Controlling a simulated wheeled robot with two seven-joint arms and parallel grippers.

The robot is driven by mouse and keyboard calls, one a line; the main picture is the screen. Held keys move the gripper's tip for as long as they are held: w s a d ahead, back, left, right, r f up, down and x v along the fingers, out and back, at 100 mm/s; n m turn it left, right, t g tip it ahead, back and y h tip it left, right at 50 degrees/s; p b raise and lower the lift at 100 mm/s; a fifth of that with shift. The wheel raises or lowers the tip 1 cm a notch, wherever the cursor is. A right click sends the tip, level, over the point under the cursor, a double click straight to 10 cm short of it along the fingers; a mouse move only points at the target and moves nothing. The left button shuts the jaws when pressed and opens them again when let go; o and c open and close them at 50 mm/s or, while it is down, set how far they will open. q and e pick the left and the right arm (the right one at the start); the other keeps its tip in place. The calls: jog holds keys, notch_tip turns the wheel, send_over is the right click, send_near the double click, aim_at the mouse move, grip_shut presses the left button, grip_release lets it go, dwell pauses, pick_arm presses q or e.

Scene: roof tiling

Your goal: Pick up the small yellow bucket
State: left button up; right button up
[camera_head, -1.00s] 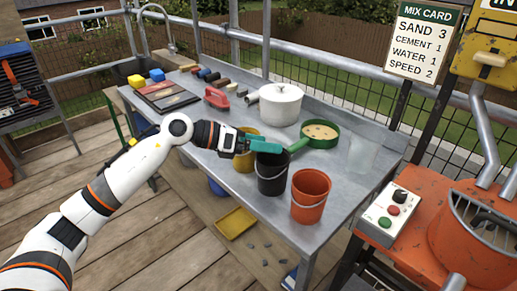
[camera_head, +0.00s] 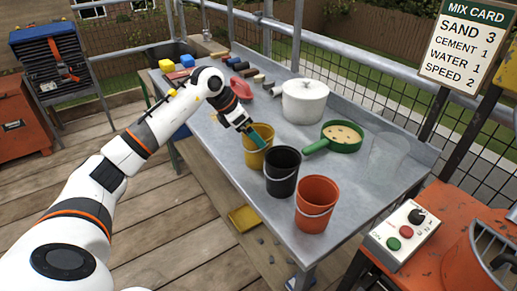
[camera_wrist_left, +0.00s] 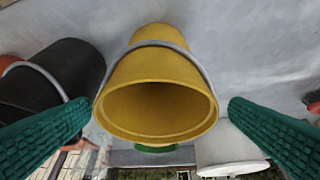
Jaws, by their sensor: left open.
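The small yellow bucket (camera_head: 257,149) stands on the metal table in the head view, left of the black bucket (camera_head: 282,172). In the left wrist view the yellow bucket (camera_wrist_left: 155,95) fills the middle, its open mouth toward the camera and its grey wire handle across its side. My left gripper (camera_head: 256,138) is at the yellow bucket's rim in the head view. In the left wrist view its green fingers (camera_wrist_left: 158,128) are wide apart, one on each side of the bucket, with nothing held. My right gripper is not in view.
The black bucket is close beside the yellow one; an orange bucket (camera_head: 316,205) stands beyond it. A white lidded pot (camera_head: 304,101) and a green pan (camera_head: 343,136) stand behind. Blocks and a red tool (camera_head: 234,91) lie farther along the table.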

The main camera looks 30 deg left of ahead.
pick_arm(q)
jog(key=x, duration=0.5)
jog(key=shift+s+f, duration=0.1)
jog(key=shift+s, duration=0.1)
jog(key=c, duration=0.9)
